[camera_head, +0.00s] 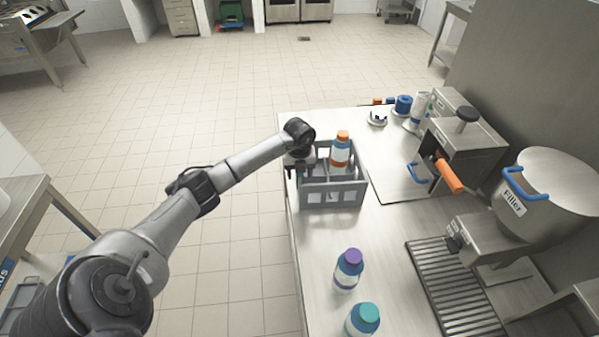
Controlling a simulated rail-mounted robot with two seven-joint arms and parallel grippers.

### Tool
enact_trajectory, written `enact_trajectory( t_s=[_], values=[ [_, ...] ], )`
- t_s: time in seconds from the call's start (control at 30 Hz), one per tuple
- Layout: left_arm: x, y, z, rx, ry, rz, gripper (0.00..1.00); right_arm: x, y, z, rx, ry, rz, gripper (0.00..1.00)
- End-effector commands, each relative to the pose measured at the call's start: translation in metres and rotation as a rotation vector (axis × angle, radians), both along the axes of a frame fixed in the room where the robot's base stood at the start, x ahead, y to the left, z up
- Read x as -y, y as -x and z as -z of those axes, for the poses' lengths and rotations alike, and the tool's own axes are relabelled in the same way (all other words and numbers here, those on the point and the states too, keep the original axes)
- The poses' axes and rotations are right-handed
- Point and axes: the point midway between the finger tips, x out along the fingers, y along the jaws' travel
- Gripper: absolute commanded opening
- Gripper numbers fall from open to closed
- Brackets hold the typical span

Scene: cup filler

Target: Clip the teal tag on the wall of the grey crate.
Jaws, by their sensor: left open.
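The grey crate (333,186) stands on the steel counter near its left edge, with open slots in its walls. A white bottle with an orange cap (341,150) stands upright inside it. My left gripper (299,172) points down at the crate's left wall, at its far left part. Its jaws are open, but they are small and partly hidden by my wrist, so I cannot tell whether they touch the wall. I cannot make out the teal tag clearly; it may be hidden by the gripper or the wall. My right gripper is out of view.
A purple-capped bottle (347,270) and a teal-capped bottle (362,321) stand on the near counter (312,251). Right are a machine with an orange handle (448,176), the filler (545,200) and a drip grate (452,290). Blue items (403,104) stand at the back.

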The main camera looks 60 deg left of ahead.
Motion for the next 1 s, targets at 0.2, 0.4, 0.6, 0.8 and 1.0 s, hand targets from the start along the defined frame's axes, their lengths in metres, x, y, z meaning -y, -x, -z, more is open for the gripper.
enact_trajectory(
  t_s=[0.2, 0.4, 0.6, 0.8, 1.0],
  values=[
    [0.0, 0.0, -0.007, 0.002, -0.001, 0.001, 0.57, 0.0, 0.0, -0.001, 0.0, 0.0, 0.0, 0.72],
    [-0.001, -0.001, -0.04, 0.004, -0.002, 0.001, 0.57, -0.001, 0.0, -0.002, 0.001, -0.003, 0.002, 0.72],
    [-0.001, -0.001, -0.08, 0.004, -0.003, 0.0, 0.57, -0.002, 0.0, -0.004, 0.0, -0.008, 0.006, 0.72],
    [0.0, 0.0, -0.113, 0.002, -0.001, 0.0, 0.57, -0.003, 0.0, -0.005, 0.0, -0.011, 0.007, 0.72],
    [0.0, 0.0, -0.132, 0.0, -0.001, 0.0, 0.57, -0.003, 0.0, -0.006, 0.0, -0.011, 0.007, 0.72]
  ],
)
